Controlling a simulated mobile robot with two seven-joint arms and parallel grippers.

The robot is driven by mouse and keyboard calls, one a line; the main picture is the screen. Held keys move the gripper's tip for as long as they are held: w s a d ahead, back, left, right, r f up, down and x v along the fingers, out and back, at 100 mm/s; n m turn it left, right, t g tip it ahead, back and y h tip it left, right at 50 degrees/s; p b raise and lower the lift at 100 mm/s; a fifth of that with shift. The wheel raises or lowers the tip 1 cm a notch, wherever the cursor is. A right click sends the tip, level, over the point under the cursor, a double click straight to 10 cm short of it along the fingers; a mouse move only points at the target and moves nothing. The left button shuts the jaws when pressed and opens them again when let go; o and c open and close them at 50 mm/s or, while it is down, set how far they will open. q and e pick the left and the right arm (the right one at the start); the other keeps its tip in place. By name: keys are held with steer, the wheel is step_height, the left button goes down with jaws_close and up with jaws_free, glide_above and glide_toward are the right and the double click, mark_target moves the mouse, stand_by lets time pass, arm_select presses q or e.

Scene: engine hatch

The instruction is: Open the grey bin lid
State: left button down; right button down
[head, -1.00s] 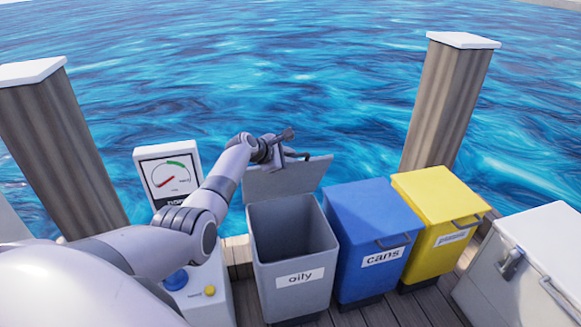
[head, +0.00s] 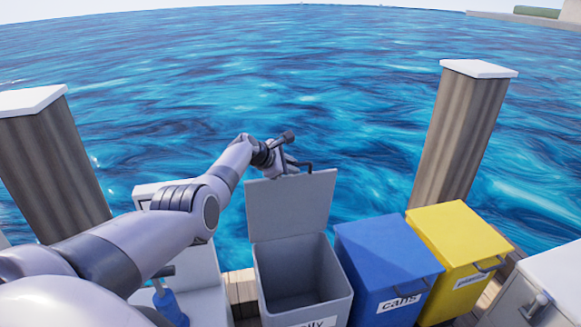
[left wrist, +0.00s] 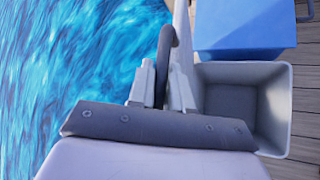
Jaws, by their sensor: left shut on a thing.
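The grey bin (head: 302,275), with a white label partly cut off at the bottom edge, stands open in the head view. Its lid (head: 291,207) is raised upright at the back edge. My left gripper (head: 291,167) is at the lid's top edge, shut on its dark handle (head: 307,165). In the left wrist view the fingers (left wrist: 160,85) close around the dark handle bar (left wrist: 166,50). The open grey bin (left wrist: 240,105) shows its empty inside there. My right gripper is not in view.
A blue bin (head: 388,262) labelled "cans" and a yellow bin (head: 458,240) stand closed to the right. A white box (head: 545,290) is at the far right. Wooden posts (head: 55,165) and (head: 463,130) rise at both sides, with water behind.

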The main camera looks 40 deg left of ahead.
arm_select(q)
steer(key=shift+w+a+r, duration=0.1)
steer(key=shift+w+a, duration=0.1)
stand_by(0.4)
steer(key=c, duration=1.1)
jaws_free()
steer(key=shift+c, duration=0.2)
steer(key=p+v, duration=0.2)
steer(key=p, duration=0.1)
steer(key=shift+r, duration=0.2)
steer(key=shift+s+r+p, duration=0.1)
steer(key=shift+s+p, duration=0.2)
steer(key=shift+p, duration=0.2)
steer(key=shift+v, duration=2.15)
